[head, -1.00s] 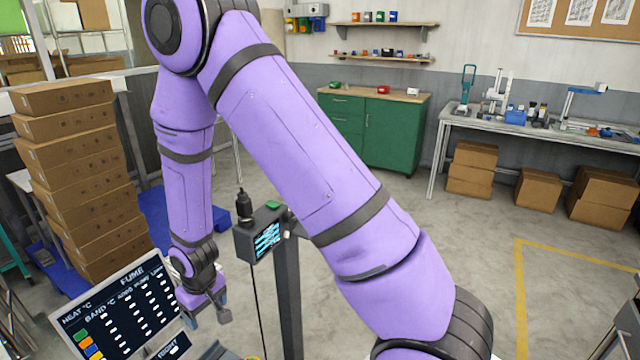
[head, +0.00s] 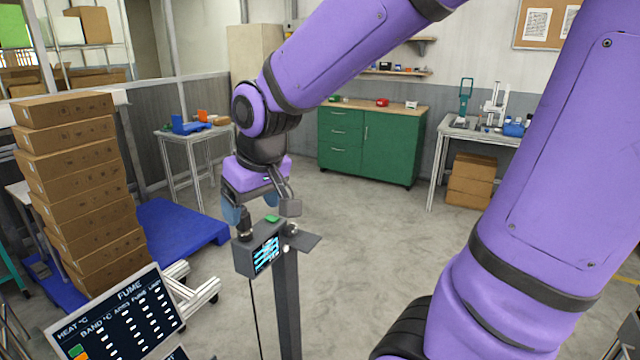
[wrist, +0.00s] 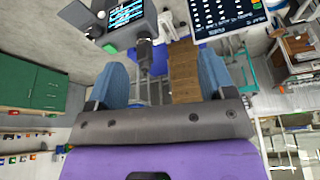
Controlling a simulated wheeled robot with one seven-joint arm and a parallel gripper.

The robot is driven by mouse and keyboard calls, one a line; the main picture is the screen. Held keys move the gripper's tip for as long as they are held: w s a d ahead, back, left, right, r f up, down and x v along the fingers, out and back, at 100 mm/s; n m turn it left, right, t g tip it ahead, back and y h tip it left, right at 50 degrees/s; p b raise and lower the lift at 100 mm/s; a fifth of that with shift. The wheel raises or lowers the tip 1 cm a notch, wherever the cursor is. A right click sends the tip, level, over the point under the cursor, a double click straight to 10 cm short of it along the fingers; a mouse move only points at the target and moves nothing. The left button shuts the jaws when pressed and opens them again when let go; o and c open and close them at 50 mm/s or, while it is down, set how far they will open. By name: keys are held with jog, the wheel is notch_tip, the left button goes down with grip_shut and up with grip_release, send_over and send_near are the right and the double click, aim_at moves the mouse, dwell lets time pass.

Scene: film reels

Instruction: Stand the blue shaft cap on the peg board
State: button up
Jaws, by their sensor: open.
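My gripper (head: 258,210) is raised beside a post-mounted screen box. In the wrist view my gripper (wrist: 161,65) shows two blue fingers spread wide, with nothing held between them. A black knobbed part (wrist: 145,55) on the screen box appears in the gap between the fingers, beyond them; it also shows in the head view (head: 243,226). I cannot pick out the blue shaft cap or the peg board in either view.
The screen box (head: 262,248) stands on a grey post (head: 287,310) with a small side plate. A tilted display panel (head: 118,315) is at lower left. Stacked cartons (head: 80,190) and a blue platform (head: 180,235) are left. Open floor (head: 370,250) lies right of the post.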

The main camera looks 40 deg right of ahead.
jog(key=s+d+r, duration=0.1)
jog(key=s+r, duration=0.2)
jog(key=s, duration=0.3)
jog(key=s+d+r+t, duration=0.1)
jog(key=s+d+r, duration=0.1)
jog(key=s+r, duration=0.2)
jog(key=s, duration=0.3)
jog(key=shift+s+d+m, duration=0.15)
jog(key=shift+s+m, duration=0.05)
jog(key=shift+m, duration=0.2)
